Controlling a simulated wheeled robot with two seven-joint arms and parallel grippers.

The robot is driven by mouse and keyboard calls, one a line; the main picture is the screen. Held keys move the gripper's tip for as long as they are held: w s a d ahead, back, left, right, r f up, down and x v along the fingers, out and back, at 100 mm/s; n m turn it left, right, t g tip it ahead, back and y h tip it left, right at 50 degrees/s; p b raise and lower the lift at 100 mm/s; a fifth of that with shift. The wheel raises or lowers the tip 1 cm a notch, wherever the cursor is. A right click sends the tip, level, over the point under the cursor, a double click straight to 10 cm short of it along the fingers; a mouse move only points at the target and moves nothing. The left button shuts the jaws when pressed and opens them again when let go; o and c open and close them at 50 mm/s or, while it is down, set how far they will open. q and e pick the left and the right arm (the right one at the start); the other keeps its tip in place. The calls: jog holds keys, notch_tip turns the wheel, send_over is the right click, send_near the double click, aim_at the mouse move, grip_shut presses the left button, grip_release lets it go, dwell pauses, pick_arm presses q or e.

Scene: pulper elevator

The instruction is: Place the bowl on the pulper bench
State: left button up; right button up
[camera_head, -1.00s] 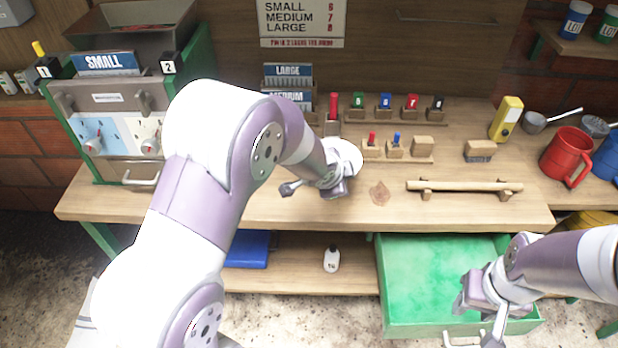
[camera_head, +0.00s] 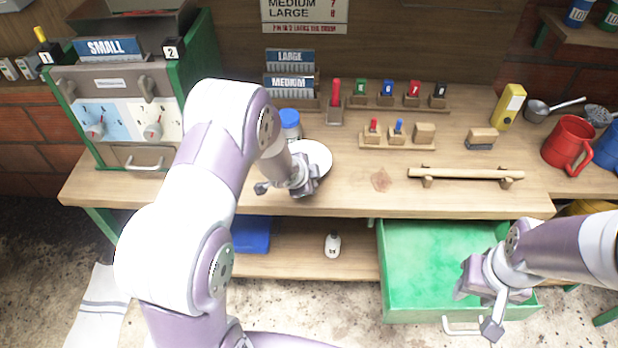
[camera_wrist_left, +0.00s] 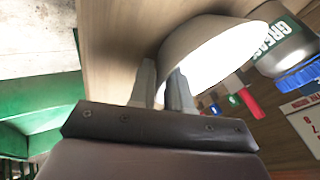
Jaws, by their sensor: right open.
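The pale bowl (camera_head: 318,156) is at the left-centre of the wooden pulper bench (camera_head: 345,198), partly hidden by my left gripper (camera_head: 300,184). In the left wrist view the bowl (camera_wrist_left: 205,45) is large, its wall between the two close fingers of the left gripper (camera_wrist_left: 163,82), which is shut on it. The bowl is at or just above the bench top; I cannot tell if it touches. My right gripper (camera_head: 478,304) is open and empty, in front of the bench over the open green drawer (camera_head: 425,265).
A grease jar with a blue lid (camera_head: 290,122) stands right behind the bowl. The pulper machine (camera_head: 120,110) is at the left. Small racks (camera_head: 398,143), a wooden rail (camera_head: 465,174) and a red mug (camera_head: 567,144) occupy the right.

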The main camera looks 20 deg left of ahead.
pick_arm(q)
jog(key=shift+r, duration=0.25)
jog(key=shift+s+r, duration=0.2)
jog(key=shift+r, duration=0.1)
jog(key=p+v, duration=0.3)
jog(key=v, duration=0.8)
jog(key=s+d+r+n+g, duration=0.1)
jog(key=s+n+g, duration=0.2)
jog(key=s+n, duration=0.3)
jog(key=s+d+r+n+g+y, duration=0.1)
jog(key=s+r+n+g, duration=0.1)
jog(key=s+n, duration=0.5)
jog(key=s, duration=0.3)
jog(key=shift+s+g+b, duration=0.3)
jog(key=shift+g, duration=0.1)
